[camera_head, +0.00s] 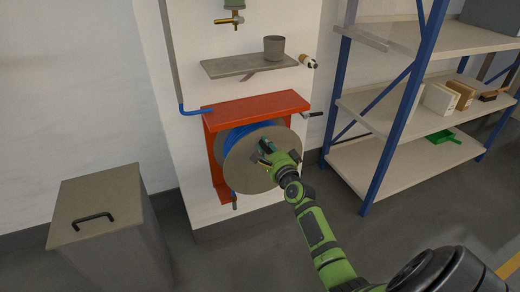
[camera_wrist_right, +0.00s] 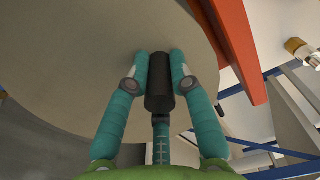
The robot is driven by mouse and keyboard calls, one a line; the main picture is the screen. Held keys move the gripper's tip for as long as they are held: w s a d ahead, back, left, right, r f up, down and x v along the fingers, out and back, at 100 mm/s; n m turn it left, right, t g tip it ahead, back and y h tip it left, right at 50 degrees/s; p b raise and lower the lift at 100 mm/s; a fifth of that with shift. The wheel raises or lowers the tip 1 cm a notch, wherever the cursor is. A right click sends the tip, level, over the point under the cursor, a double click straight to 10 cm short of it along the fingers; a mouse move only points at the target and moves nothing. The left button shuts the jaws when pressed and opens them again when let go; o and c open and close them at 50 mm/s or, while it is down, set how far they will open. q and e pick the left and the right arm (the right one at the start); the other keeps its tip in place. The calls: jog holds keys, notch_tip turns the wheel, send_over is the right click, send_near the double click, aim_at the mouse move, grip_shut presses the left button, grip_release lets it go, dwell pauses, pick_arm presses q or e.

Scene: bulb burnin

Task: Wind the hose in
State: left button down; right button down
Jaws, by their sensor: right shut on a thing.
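The hose reel hangs on the white wall pillar in a red bracket (camera_head: 258,108). Its round grey side disc (camera_head: 243,170) faces me, and it also fills the top of the right wrist view (camera_wrist_right: 90,60). The blue hose (camera_head: 232,137) shows as a band behind the disc, and a short end with a nozzle (camera_head: 235,203) hangs below. My right gripper (camera_head: 264,150) is at the disc. In the right wrist view its teal fingers are shut on a black crank handle (camera_wrist_right: 159,85) standing out from the disc. My left gripper is out of view.
A grey lidded bin (camera_head: 97,205) stands left of the reel. A small shelf (camera_head: 245,66) with a grey cup (camera_head: 274,48) is above it, below a tap (camera_head: 229,18). A blue-framed rack (camera_head: 400,110) stands at the right. A black lever (camera_head: 312,114) sticks out beside the bracket.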

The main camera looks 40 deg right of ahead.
jog(key=shift+s+d+r+m, duration=0.1)
jog(key=shift+d+r+m, duration=0.15)
jog(key=shift+d+m, duration=0.45)
jog(key=c, duration=1.1)
grip_release()
jog(key=shift+f, duration=0.1)
jog(key=shift+s+a+f, duration=0.1)
jog(key=v, duration=1.1)
jog(key=shift+s+a, duration=0.1)
jog(key=shift+s, duration=0.3)
jog(key=shift+a, duration=0.1)
